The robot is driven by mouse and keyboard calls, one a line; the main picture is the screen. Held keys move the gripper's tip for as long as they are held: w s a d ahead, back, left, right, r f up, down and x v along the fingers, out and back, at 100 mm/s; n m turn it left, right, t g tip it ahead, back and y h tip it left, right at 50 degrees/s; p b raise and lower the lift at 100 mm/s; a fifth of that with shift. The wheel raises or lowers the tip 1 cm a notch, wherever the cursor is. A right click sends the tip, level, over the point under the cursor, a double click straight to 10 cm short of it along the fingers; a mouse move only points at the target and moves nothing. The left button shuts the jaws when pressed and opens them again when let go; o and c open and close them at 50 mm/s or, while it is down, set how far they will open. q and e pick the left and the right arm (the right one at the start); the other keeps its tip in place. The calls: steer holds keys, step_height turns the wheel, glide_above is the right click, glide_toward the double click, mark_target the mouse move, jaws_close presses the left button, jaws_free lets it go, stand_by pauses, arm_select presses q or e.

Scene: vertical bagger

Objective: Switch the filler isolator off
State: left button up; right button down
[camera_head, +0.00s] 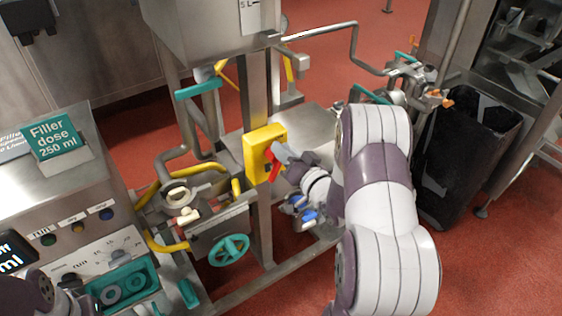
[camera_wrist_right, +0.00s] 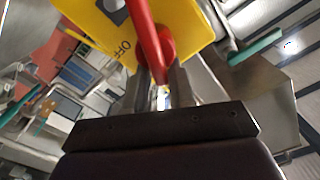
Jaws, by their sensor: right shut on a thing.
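The filler isolator is a yellow box (camera_head: 262,146) on a steel post, with a red handle (camera_head: 274,166) on its front. My right gripper (camera_head: 281,157) is at the handle. In the right wrist view, the yellow box (camera_wrist_right: 188,18) fills the top, and the red handle (camera_wrist_right: 146,38) runs down to between the fingers of my right gripper (camera_wrist_right: 158,88), which is shut on it.
A control panel (camera_head: 84,247) with a "Filler dose 250 ml" sign (camera_head: 50,138) stands at the left. A teal handwheel (camera_head: 229,250) and yellow pipes are below and left of the box. A black bin (camera_head: 468,150) stands at the right on open red floor.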

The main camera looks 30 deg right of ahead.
steer(key=f+m+p, duration=0.1)
steer(key=m, duration=0.3)
steer(key=f+m+p, duration=0.1)
steer(key=m, duration=0.2)
steer(key=d+f+m+p, duration=0.1)
steer(key=m, duration=0.3)
steer(key=shift+d+m+p, duration=0.1)
steer(key=shift+m+p, duration=0.2)
steer(key=shift+p, duration=0.1)
steer(key=c, duration=0.9)
jaws_free()
steer(key=shift+o, duration=0.2)
steer(key=shift+r, duration=0.2)
steer(key=s, duration=0.3)
steer(key=s+p, duration=0.1)
steer(key=s, duration=0.1)
steer(key=shift+d, duration=0.3)
